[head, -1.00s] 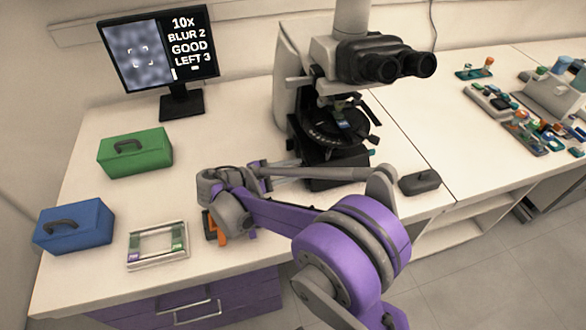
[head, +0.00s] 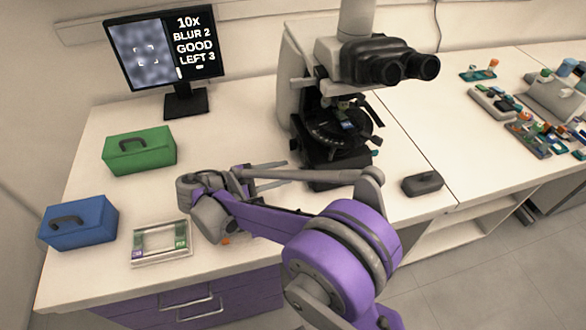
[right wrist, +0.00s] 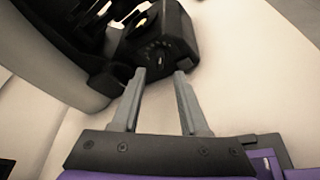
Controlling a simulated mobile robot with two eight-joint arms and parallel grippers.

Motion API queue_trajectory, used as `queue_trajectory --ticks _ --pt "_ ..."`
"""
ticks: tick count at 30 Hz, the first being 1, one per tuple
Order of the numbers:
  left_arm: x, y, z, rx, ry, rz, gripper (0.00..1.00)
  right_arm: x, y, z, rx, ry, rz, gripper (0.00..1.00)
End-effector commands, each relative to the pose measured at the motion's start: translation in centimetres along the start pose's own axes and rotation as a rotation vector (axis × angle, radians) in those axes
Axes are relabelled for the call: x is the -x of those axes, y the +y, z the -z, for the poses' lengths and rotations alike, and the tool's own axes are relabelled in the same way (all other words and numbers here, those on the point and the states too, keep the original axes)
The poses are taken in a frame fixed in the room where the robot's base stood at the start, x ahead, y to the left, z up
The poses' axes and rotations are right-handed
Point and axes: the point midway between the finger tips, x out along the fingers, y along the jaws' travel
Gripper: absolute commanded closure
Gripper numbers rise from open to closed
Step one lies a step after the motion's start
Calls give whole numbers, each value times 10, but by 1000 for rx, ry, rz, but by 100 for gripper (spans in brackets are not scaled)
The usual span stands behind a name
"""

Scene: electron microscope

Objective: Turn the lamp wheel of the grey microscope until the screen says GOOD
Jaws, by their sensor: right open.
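The grey microscope (head: 292,75) stands at the back middle of the bench, with black eyepieces, stage and base. The screen (head: 140,55) at its left reads 10x, BLUR 2, GOOD, LEFT 3. A dark round part with pale tick marks, seemingly the lamp wheel (right wrist: 156,50), shows on the black base in the right wrist view; I cannot make it out in the head view. My right gripper (right wrist: 160,73) is open and empty, its fingertips just short of that part. In the head view this gripper (head: 284,174) is left of the microscope base. My left gripper is not in view.
A green box (head: 140,152) and a blue box (head: 80,224) stand at the left. A slide tray (head: 160,260) lies near the front edge. A small dark block (head: 422,184) is right of the base.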

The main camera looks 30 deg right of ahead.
Motion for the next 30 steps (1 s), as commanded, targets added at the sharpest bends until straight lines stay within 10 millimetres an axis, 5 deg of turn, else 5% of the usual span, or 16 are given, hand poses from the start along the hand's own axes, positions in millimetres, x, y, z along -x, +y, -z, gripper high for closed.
queue_trajectory --ticks 3,10,30 --pt "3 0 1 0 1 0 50 26 1 0 0 3 -2 56" --pt "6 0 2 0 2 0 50 52 0 0 0 1 0 56" --pt "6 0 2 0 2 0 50 56 0 0 -1 -1 0 56"
